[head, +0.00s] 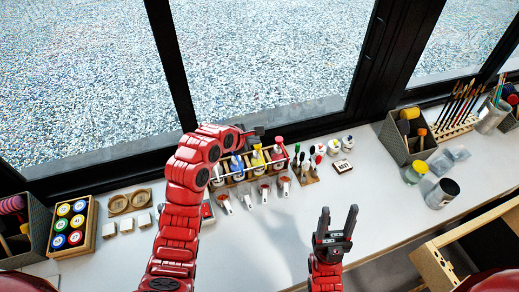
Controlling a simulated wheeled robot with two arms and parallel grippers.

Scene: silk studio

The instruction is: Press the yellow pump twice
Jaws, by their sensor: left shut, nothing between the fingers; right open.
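A row of pump bottles stands in a wooden rack (247,179) near the window. The yellow pump (257,156) stands between a blue pump (237,165) and a red pump (279,149). My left gripper (257,131) is shut and empty, at the back of the row. It appears just above the yellow pump's top in the picture; I cannot tell if they touch. My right gripper (338,216) is open and empty over the front of the table, well apart from the rack.
Several small scoops or tubes (265,192) lie in front of the rack. A wooden box of paint jars (75,227) is at the left. The white table's (375,190) right middle is clear.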

